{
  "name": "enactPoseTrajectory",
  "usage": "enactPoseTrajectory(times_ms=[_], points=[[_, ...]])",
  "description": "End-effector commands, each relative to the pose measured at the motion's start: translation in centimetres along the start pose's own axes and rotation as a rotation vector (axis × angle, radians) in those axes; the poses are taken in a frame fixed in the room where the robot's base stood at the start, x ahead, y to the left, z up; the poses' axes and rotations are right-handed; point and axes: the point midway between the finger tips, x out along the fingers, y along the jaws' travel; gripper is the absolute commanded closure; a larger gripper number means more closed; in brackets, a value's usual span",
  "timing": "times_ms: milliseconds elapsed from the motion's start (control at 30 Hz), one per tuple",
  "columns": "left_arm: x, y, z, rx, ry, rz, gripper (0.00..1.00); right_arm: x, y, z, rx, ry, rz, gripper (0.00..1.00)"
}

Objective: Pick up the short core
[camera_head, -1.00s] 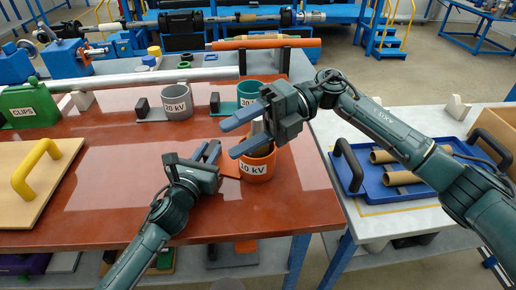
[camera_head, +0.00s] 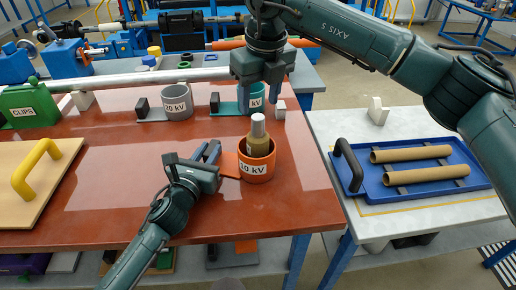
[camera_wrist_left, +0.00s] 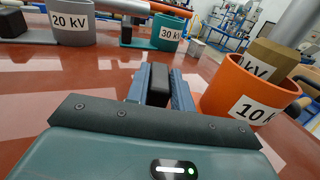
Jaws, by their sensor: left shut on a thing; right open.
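A short tan core (camera_head: 258,140) with a pale grey top stands upright in the orange 10 kV cup (camera_head: 257,170). In the left wrist view, its brown side (camera_wrist_left: 272,58) rises above the cup rim (camera_wrist_left: 245,100). My left gripper (camera_head: 212,153) is shut on the black grip (camera_wrist_left: 158,86) at the end of the cup's orange arm, left of the cup.
A grey 20 kV cup (camera_head: 178,105) stands at the back of the red table (camera_head: 110,165). A wooden board with a yellow handle (camera_head: 36,168) is at the left. At the right, a blue tray (camera_head: 400,192) holds two longer brown tubes (camera_head: 410,153). The middle of the table is clear.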

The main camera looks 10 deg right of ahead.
Motion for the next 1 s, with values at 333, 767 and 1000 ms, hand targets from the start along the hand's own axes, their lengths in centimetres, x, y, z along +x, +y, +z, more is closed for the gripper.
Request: enactPoseTrajectory(times_ms=[333, 767, 1000], points=[[0.0, 0.0, -0.1, 0.000, 0.001, 0.000, 1.00, 2.8, 0.0, -0.2, -0.001, 0.002, 0.002, 0.48], [0.0, 0.0, 0.0, 0.000, 0.001, 0.000, 1.00, 7.0, 0.1, -0.6, -0.001, -0.001, 0.002, 0.48], [0.0, 0.0, 0.0, 0.000, 0.001, 0.000, 1.00, 7.0, 0.1, -0.6, -0.001, -0.001, 0.002, 0.60]])
